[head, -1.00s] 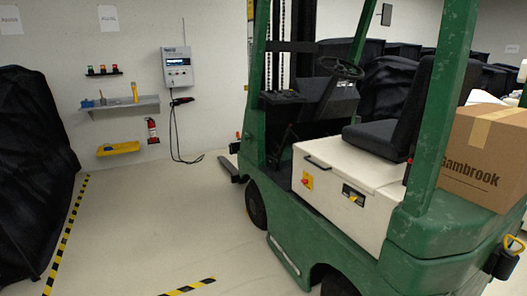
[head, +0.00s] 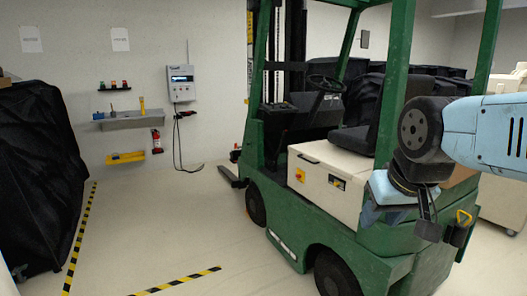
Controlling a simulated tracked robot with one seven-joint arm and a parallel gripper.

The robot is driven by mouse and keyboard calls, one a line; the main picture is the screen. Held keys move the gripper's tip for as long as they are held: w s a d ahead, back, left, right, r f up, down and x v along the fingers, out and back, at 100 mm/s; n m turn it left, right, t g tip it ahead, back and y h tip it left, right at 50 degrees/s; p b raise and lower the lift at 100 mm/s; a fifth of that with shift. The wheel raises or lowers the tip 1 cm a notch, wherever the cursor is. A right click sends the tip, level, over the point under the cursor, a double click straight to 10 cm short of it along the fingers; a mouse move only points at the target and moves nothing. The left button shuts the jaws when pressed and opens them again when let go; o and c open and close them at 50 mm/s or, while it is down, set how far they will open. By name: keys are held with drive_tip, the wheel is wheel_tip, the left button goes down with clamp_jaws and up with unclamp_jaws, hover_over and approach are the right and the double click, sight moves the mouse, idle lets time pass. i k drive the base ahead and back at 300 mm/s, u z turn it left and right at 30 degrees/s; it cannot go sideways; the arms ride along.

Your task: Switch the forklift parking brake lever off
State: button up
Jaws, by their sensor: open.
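The green forklift (head: 340,248) stands at centre right with its black seat and steering wheel. Its cream side cover bears a red knob on a yellow plate (head: 300,176) and a small dark panel with a yellow lever (head: 338,182). A black box with a yellow handle (head: 463,217) hangs at its rear. I cannot tell for certain which is the parking brake lever, nor its setting. My gripper (head: 402,220) is open, pointing down in front of the forklift's rear in the picture, right of the panel. It appears empty and apart from these controls.
A wall charger (head: 180,84) with a hanging cable, a shelf (head: 128,122), a yellow tray (head: 126,158) and a fire extinguisher (head: 156,141) are at the back wall. A black covered cart (head: 38,165) stands left. Floor between striped tapes (head: 178,283) is clear.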

sight(279, 149)
drive_tip(key=u, duration=0.55)
drive_tip(key=i, duration=1.75)
drive_tip(key=z, duration=0.6)
drive_tip(key=k, duration=0.9)
drive_tip(key=z, duration=0.2)
drive_tip(key=i, duration=0.9)
drive_tip(key=u, duration=0.15)
